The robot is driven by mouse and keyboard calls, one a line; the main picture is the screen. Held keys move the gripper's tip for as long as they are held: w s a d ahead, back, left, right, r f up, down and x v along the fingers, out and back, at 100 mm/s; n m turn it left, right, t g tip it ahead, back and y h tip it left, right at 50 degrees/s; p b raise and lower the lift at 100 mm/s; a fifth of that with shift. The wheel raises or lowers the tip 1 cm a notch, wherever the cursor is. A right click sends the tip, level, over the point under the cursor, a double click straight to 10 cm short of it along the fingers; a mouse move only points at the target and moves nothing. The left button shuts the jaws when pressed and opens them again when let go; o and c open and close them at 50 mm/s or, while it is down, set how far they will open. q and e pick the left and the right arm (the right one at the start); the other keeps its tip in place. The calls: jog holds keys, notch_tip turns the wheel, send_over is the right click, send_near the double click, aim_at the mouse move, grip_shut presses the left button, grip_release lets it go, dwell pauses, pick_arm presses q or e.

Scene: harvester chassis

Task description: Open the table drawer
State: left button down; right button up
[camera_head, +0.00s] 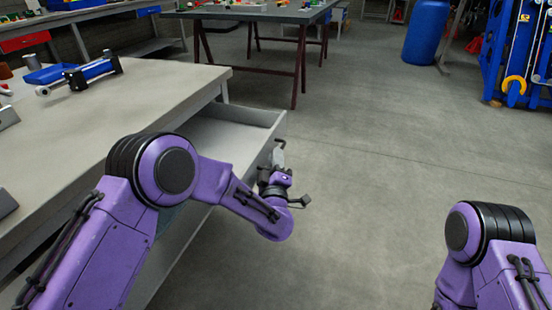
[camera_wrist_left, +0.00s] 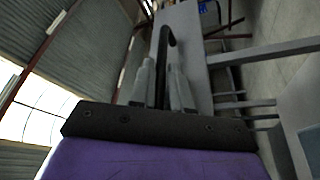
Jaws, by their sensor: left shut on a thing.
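The grey work table (camera_head: 140,95) fills the left side of the head view. Its drawer (camera_head: 232,141) stands pulled out, with part of its empty-looking interior showing. My left gripper (camera_head: 278,155) is at the outer side of the drawer front, its arm reaching across and hiding much of the drawer. In the left wrist view, the two grey fingers of my left gripper (camera_wrist_left: 162,85) are closed around a dark, hooked bar, the drawer handle (camera_wrist_left: 164,45). My right arm shows at the lower right of the head view, but its gripper is out of the picture.
Another table with dark red legs (camera_head: 302,65) stands behind. A blue barrel (camera_head: 426,32) is farther back. The grey floor (camera_head: 390,180) right of the drawer is clear.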

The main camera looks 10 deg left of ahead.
pick_arm(q)
jog(key=c, duration=1.4)
grip_release()
jog(key=shift+c, duration=0.2)
jog(key=v, duration=1)
jog(key=shift+s, duration=0.25)
jog(key=shift+d+f, duration=0.1)
jog(key=shift+f, duration=0.05)
